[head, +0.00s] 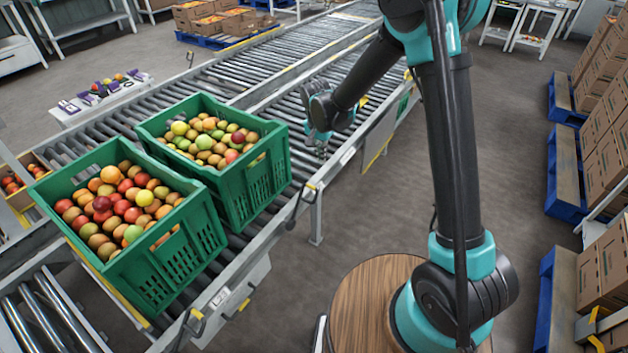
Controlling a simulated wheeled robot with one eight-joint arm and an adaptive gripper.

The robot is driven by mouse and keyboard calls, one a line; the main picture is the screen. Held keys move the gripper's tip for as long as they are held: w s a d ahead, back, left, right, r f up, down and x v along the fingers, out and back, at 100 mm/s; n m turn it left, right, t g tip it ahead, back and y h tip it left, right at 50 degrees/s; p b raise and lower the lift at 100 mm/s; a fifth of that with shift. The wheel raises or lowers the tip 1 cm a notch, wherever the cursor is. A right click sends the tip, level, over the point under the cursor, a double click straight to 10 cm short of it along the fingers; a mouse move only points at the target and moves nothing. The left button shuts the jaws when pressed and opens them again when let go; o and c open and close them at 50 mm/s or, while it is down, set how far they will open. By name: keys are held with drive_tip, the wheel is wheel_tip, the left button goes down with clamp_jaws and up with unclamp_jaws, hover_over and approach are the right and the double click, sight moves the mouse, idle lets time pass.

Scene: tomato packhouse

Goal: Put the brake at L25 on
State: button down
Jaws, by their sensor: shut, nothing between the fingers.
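A brake lever (303,197) with a dark handle and a yellow tip sits on the near side rail of the roller conveyor, beside the second green crate. Another lever (190,322) is on the same rail at the lower left. Small white labels are on the rail, one near the lower lever (220,298) and one further along (348,155); their text is too small to read, so I cannot tell which lever is L25. My gripper (321,153) is shut and empty, pointing down over the near edge of the conveyor, beyond the middle lever and apart from it.
Pallets of cardboard boxes (600,180) line the right side. The floor (330,262) between is clear.

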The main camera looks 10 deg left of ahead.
drive_tip(key=shift+a+f, duration=0.3)
drive_tip(key=shift+a, duration=0.25)
wheel_tip(320, 180, down, 9)
drive_tip(key=s, duration=0.2)
drive_tip(key=shift+s+a, duration=0.2)
drive_tip(key=shift+a, duration=0.2)
drive_tip(key=shift+a, duration=0.1)
idle(0.3)
